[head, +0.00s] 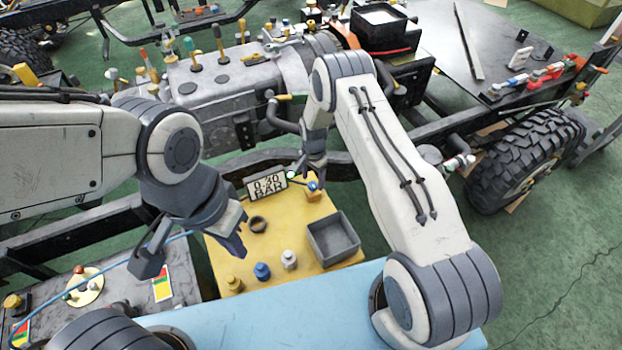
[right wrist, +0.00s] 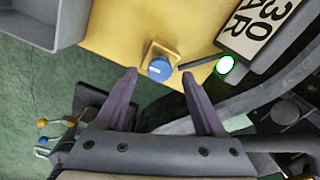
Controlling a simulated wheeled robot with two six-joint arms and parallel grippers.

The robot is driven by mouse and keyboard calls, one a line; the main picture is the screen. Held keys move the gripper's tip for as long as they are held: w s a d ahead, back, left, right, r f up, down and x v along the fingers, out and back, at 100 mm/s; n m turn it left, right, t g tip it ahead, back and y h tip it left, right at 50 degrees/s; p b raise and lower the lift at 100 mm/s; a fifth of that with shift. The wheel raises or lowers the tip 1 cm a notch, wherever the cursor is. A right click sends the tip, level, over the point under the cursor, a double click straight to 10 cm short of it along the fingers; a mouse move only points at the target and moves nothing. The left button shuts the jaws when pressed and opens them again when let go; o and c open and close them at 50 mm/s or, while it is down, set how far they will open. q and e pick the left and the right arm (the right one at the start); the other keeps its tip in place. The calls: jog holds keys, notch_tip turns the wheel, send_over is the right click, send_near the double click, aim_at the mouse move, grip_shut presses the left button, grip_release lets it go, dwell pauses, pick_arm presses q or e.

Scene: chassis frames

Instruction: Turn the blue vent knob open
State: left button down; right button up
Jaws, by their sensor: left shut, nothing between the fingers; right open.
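The blue vent knob (right wrist: 160,68), with a white mark on its face, sits on a square yellow-orange base at the edge of the yellow panel. In the head view the knob (head: 313,186) shows just below my right gripper (head: 312,172). In the right wrist view my right gripper (right wrist: 159,74) is open, its purple fingertips either side of the knob with visible gaps. I cannot tell how deep the fingertips are relative to the knob. My left gripper (head: 239,252) is shut and empty over the left part of the yellow panel, away from the knob.
The yellow panel (head: 290,220) holds a dark ring (head: 258,224), a grey open box (head: 333,238) and several small fittings. A dark chassis rail runs behind it.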

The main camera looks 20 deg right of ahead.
jog(key=shift+f, duration=0.95)
jog(key=c, duration=1.1)
jog(key=shift+a, duration=0.2)
grip_shut()
jog(key=shift+s+d, duration=0.1)
jog(key=shift+d, duration=0.05)
